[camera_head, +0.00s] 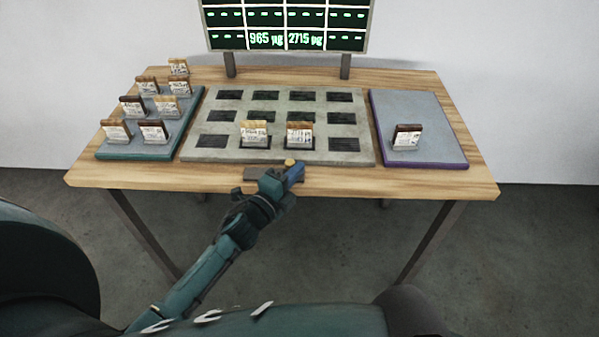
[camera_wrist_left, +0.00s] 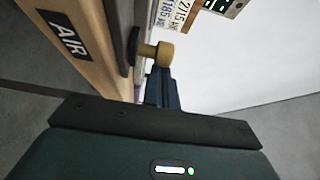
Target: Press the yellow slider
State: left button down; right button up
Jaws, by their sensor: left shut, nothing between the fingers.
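The yellow slider shows as a small round yellow-brown knob (camera_head: 290,162) at the table's front edge, just in front of the grey slotted board. In the left wrist view the knob (camera_wrist_left: 158,53) sticks out on a short stem from a dark mount. My left gripper (camera_head: 297,173) is shut and empty, with its blue fingers right beside the knob. In the wrist view the fingertips (camera_wrist_left: 161,80) overlap the knob's lower edge; I cannot tell whether they touch it. My right gripper is not in view.
The grey board (camera_head: 190,156) holds two upright cards. A green tray (camera_head: 106,154) with several cards stands left, and a purple-edged tray (camera_head: 437,146) with one card stands right. A display (camera_head: 285,14) stands behind. An "AIR" label (camera_wrist_left: 63,36) is on the wooden table edge.

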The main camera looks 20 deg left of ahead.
aim_at(258, 171)
pick_arm(q)
jog(key=shift+s+a, duration=0.1)
jog(key=shift+a, duration=0.25)
jog(key=a, duration=0.2)
jog(key=s+a, duration=0.1)
jog(key=a, duration=0.2)
jog(key=s+a, duration=0.1)
jog(key=a, duration=0.1)
jog(key=shift+s+a, duration=0.1)
jog(key=shift+a, duration=0.25)
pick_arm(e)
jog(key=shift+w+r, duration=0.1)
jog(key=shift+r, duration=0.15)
